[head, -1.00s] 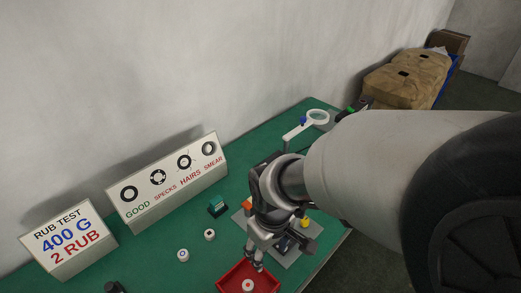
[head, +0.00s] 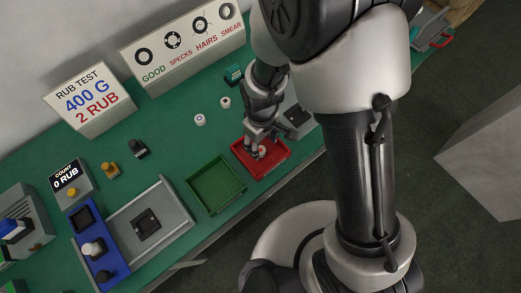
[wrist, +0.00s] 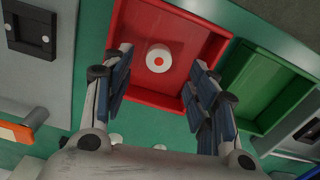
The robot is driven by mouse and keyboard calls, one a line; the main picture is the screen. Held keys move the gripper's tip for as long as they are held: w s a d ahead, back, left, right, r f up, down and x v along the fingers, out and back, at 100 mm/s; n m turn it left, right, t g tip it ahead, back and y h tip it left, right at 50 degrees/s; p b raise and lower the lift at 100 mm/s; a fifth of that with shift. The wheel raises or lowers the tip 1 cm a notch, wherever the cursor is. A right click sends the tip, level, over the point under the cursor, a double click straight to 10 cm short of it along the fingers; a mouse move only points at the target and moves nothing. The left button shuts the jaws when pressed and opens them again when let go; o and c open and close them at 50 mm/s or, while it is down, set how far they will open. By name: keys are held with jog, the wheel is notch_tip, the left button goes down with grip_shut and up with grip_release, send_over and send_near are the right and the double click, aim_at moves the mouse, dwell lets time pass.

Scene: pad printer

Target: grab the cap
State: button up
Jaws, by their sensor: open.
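A white round cap with an orange-red dot on top (wrist: 158,59) lies in the red tray (wrist: 178,15). In the head view the cap (head: 263,151) shows only partly, close to the fingers, inside the red tray (head: 284,156). My gripper (head: 260,146) points down over this tray. In the wrist view my gripper (wrist: 161,68) is open, with one finger on each side of the cap's line and nothing between them. The cap appears beyond the fingertips; I cannot tell the exact gap.
A green tray (head: 216,185) stands beside the red one. Two more white caps (head: 200,119) (head: 225,102) stand on the green table behind. A grey fixture plate (head: 174,222) and a counter box (head: 72,183) stand at the left. Signs line the wall.

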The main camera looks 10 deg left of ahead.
aim_at(260, 150)
jog(key=f+b, duration=0.1)
jog(key=f, duration=0.2)
jog(key=f+b, duration=0.1)
jog(key=f, duration=0.1)
jog(key=shift+w+a+f, duration=0.15)
jog(key=shift+a+f, duration=0.05)
jog(key=shift+f, duration=0.2)
jog(key=shift+r, duration=0.1)
jog(key=shift+c, duration=0.5)
jog(key=c, duration=0.7)
